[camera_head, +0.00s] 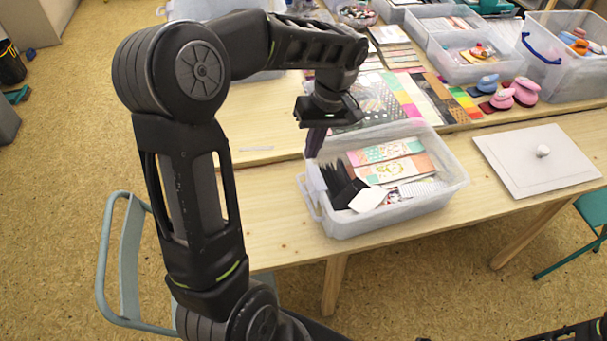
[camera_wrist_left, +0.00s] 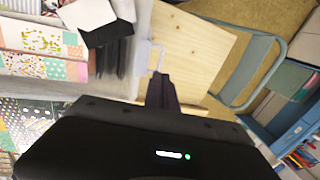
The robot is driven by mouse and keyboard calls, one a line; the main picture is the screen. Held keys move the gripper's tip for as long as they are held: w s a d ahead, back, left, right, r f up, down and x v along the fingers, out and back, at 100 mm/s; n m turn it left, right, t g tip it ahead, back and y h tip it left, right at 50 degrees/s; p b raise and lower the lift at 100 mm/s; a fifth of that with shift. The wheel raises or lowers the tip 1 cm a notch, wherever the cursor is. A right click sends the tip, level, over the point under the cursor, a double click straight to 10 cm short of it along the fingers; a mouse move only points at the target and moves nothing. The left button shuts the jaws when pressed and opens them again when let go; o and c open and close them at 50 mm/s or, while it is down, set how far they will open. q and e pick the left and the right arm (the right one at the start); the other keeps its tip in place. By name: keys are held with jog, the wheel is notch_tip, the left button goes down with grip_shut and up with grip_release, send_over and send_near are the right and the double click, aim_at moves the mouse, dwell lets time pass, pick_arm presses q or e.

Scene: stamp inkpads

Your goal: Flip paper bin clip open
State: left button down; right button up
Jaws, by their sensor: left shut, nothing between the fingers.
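The paper bin (camera_head: 405,210) is a translucent plastic box on the wooden table, without a lid, holding patterned papers and black items. A pale clip (camera_head: 307,198) hangs at its left end; in the left wrist view a whitish clip part (camera_wrist_left: 156,56) shows at the bin's edge. Whether the clip is open or closed is hard to tell. My left gripper (camera_head: 316,143) points down at the bin's back left corner, shut and empty. In the left wrist view its dark fingers (camera_wrist_left: 162,90) are close to the clip part; contact cannot be told. My right gripper is not in view.
A flat white panel with a knob (camera_head: 535,160) lies right of the bin. Stamps (camera_head: 510,95), sample sheets (camera_head: 385,95) and other clear boxes (camera_head: 470,58) fill the table behind. A grey-green chair (camera_head: 115,255) stands at the left. The tabletop (camera_head: 260,205) left of the bin is clear.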

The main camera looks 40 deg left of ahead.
aim_at(300, 185)
pick_arm(q)
jog(key=p+x, duration=0.2)
jog(key=x, duration=0.7)
jog(key=shift+f, duration=0.3)
jog(key=shift+s+a, duration=0.1)
jog(key=shift+a, duration=0.05)
jog(key=shift+s+f+t+b, duration=0.1)
jog(key=shift+s+t+b, duration=0.05)
jog(key=shift+t+b, duration=0.25)
jog(key=shift+s+a, duration=0.15)
jog(key=s+a+f+b, duration=0.1)
jog(key=b, duration=0.1)
jog(key=s+f+t+h+b, duration=0.1)
jog(key=b, duration=0.1)
jog(key=s+a+f+t+b, duration=0.1)
jog(key=b, duration=0.1)
jog(key=shift+s+a+f+h, duration=0.25)
jog(key=shift+s+a+h, duration=0.05)
jog(key=shift+s, duration=0.1)
